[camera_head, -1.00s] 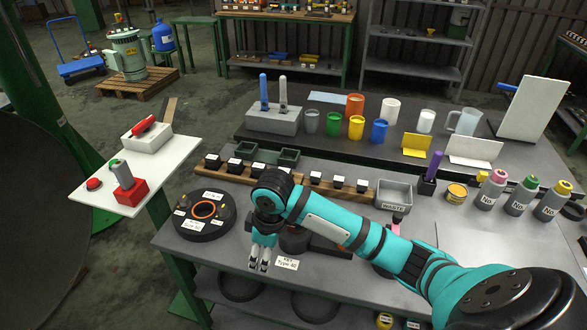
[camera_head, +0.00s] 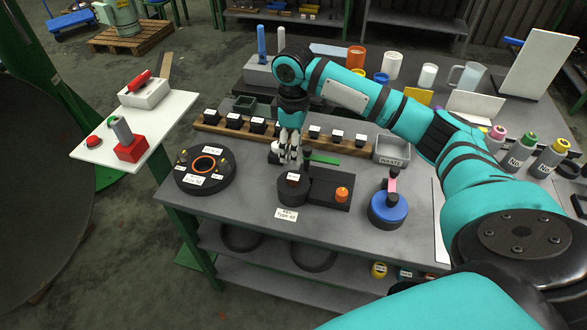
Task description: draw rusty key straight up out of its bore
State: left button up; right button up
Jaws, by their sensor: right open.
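My right gripper (camera_head: 289,162) points down over the table, open, its fingertips just behind a dark round cylinder (camera_head: 293,190) with a small white label on top. I see nothing held between its fingers. A dark block (camera_head: 325,188) with an orange knob-like piece (camera_head: 342,194) adjoins the cylinder on the right. A white card that seems to read "KEY" (camera_head: 287,215) lies in front of them. I cannot make out the rusty key or its bore for certain; they are too small or hidden near the gripper. My left gripper is not in view.
A round black fixture (camera_head: 205,185) with an orange ring stands left. A wooden rack (camera_head: 220,128) of black blocks runs behind the gripper. A green bar (camera_head: 323,159) lies to its right. A blue-topped round device (camera_head: 388,207) and a grey waste bin (camera_head: 391,150) stand further right.

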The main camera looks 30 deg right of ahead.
aim_at(293, 177)
notch_tip(293, 177, down, 11)
jog(key=shift+r+p, duration=0.2)
jog(key=shift+p, duration=0.5)
jog(key=shift+c, duration=0.3)
grip_shut()
jog(key=shift+r, duration=0.1)
jog(key=shift+r+p, duration=3.5)
jog(key=shift+p, duration=0.65)
